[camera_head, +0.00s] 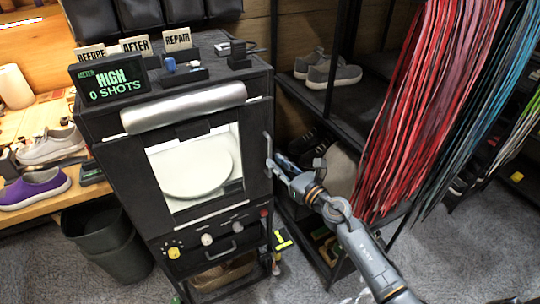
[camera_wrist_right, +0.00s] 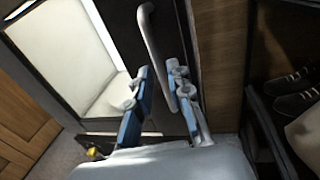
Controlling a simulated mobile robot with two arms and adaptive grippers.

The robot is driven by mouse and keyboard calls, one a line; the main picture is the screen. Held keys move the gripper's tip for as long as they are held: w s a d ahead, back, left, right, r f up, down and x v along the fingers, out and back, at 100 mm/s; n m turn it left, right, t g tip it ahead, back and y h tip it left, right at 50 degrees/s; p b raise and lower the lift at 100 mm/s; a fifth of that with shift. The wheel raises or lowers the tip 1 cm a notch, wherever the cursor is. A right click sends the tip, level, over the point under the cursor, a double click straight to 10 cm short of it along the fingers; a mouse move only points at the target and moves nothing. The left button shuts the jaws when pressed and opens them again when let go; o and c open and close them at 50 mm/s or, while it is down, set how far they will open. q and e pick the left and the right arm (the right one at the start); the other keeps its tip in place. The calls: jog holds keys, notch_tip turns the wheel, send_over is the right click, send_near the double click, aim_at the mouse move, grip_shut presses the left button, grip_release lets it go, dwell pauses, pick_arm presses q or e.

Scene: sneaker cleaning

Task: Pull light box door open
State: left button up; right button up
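The light box (camera_head: 115,135) is a dark cabinet with a lit white interior and a round white turntable (camera_head: 195,168) behind its front window. Its door (camera_head: 255,150) looks closed, with a vertical grey handle (camera_head: 268,150) on the right edge. My right gripper (camera_head: 275,167) is at the lower part of this handle, coming from the right. In the right wrist view, the two blue-padded fingers (camera_wrist_right: 158,78) stand apart, with the handle (camera_wrist_right: 157,45) running down between them, near the right finger. Whether they touch it is unclear. My left gripper is out of view.
Red and blue hanging strips (camera_head: 425,100) are close to my right arm. A shelf with grey sneakers (camera_head: 333,73) stands right of the box. A dark bin (camera_head: 115,250) and a bench with a purple shoe (camera_head: 35,188) are at the left. Grey floor is open in front.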

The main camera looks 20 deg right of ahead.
aim_at(270, 174)
jog(key=shift+x, duration=1.95)
grip_shut()
